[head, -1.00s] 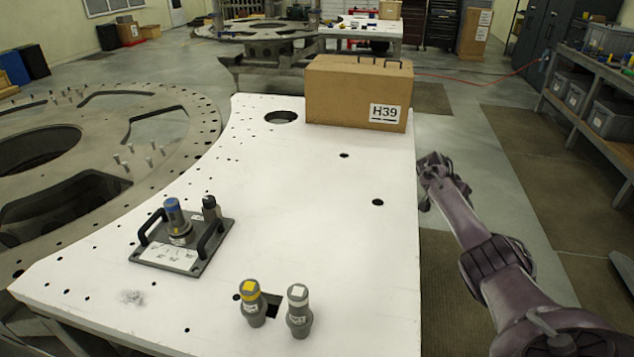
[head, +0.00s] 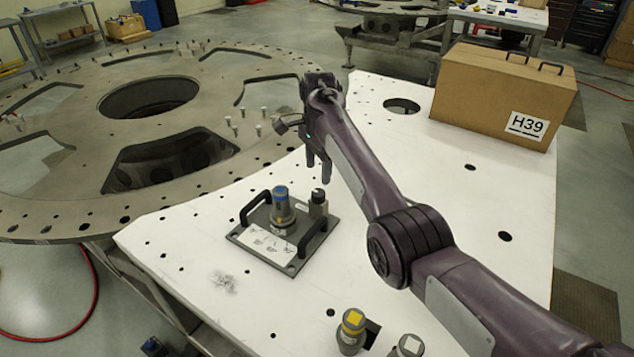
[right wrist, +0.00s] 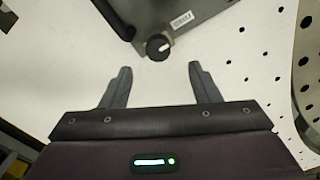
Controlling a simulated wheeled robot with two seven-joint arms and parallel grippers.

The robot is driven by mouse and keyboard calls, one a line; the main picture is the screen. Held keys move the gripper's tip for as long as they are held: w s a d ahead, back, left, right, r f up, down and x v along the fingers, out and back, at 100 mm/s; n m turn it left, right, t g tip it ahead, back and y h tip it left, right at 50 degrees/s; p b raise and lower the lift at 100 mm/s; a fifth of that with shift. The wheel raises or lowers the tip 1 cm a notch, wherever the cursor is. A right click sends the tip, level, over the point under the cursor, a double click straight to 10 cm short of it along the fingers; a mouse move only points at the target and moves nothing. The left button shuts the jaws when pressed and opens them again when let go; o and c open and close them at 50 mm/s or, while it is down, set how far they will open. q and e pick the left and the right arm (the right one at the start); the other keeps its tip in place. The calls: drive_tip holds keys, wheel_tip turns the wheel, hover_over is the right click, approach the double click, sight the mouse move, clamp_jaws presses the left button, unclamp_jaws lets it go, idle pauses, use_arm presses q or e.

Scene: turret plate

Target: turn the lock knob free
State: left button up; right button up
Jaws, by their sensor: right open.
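The lock knob (head: 318,197) is a small black-topped knob on a grey post at the back right corner of the grey turret plate (head: 292,268). A blue-topped cylinder (head: 282,207) stands beside it on the plate, between two black handles. My right gripper (head: 319,166) is open and empty, pointing down above and just behind the knob. In the right wrist view the round black knob (right wrist: 158,46) lies just beyond the gap between the open fingers (right wrist: 160,69), apart from both. My left gripper is not in view.
The plate sits on a white table (head: 440,195) with holes. A yellow-topped cylinder (head: 351,330) and a white-topped one (head: 408,346) stand at its front. A cardboard box (head: 500,95) marked H39 stands at the back right. A large metal ring (head: 60,195) lies left.

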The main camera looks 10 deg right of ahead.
sight(318, 192)
drive_tip(key=f, duration=0.1)
drive_tip(key=f+p, duration=0.1)
drive_tip(key=f, duration=0.1)
drive_tip(key=shift+s+d+f, duration=0.1)
drive_tip(key=shift+s+f, duration=0.15)
drive_tip(key=shift+f, duration=0.1)
drive_tip(key=f, duration=0.3)
drive_tip(key=shift+w+f+p, duration=0.2)
drive_tip(key=shift+f+p, duration=0.05)
drive_tip(key=shift+p, duration=0.15)
drive_tip(key=shift+f, duration=0.1)
drive_tip(key=c, duration=0.5)
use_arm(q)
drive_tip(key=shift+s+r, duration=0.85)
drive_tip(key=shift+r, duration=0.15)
use_arm(e)
drive_tip(key=c, duration=0.5)
